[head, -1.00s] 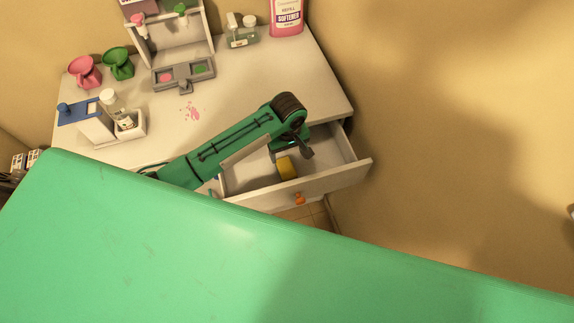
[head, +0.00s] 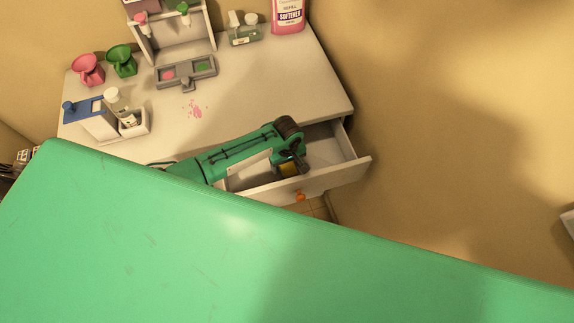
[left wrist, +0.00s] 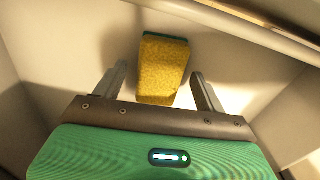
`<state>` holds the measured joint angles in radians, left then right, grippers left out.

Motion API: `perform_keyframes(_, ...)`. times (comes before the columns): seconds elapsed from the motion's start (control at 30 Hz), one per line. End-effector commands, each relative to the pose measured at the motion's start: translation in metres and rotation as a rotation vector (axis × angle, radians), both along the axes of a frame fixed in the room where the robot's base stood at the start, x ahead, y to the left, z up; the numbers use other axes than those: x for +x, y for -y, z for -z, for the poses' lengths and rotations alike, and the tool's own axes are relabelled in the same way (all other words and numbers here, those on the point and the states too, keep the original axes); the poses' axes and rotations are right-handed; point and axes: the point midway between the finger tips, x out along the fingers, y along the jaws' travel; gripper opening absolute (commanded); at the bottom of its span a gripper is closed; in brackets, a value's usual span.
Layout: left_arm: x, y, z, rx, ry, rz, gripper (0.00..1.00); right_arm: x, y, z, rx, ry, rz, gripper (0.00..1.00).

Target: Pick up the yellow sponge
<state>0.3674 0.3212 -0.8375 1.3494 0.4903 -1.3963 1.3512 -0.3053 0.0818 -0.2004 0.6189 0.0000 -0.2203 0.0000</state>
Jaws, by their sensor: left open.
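The yellow sponge (left wrist: 163,72) lies in the open drawer (head: 336,181), with a thin green layer along its far edge in the left wrist view. In the head view only a small part of the sponge (head: 289,170) shows below my arm. My left gripper (left wrist: 160,75) is open over the drawer, with one finger on each side of the sponge's near part. A gap shows between each finger and the sponge. I cannot tell how high the fingertips are above the drawer floor. My right gripper is not in view.
The drawer walls stand close around my left gripper. The white worktop holds a softener bottle (head: 289,15), a grey tray (head: 186,72), pink (head: 88,70) and green (head: 122,61) cups, and a small bottle (head: 116,101).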

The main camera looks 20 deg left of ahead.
Motion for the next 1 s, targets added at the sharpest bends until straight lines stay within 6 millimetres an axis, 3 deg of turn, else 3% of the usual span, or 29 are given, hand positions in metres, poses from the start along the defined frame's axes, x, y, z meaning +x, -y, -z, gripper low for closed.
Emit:
perform_keyframes(0.1, 0.000, 0.000, 0.000, 0.000, 0.000, 0.000, 0.69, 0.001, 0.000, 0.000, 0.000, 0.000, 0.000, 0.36)
perform_keyframes(0.33, 0.000, 0.000, 0.000, 0.000, 0.000, 0.000, 0.25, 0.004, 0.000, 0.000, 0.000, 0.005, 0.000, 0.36)
perform_keyframes(0.77, 0.000, 0.000, -0.007, -0.001, 0.001, 0.000, 0.25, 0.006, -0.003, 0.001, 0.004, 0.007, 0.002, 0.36)
perform_keyframes(1.0, 0.001, 0.001, -0.042, -0.003, 0.004, 0.000, 0.25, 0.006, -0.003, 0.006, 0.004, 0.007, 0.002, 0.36)
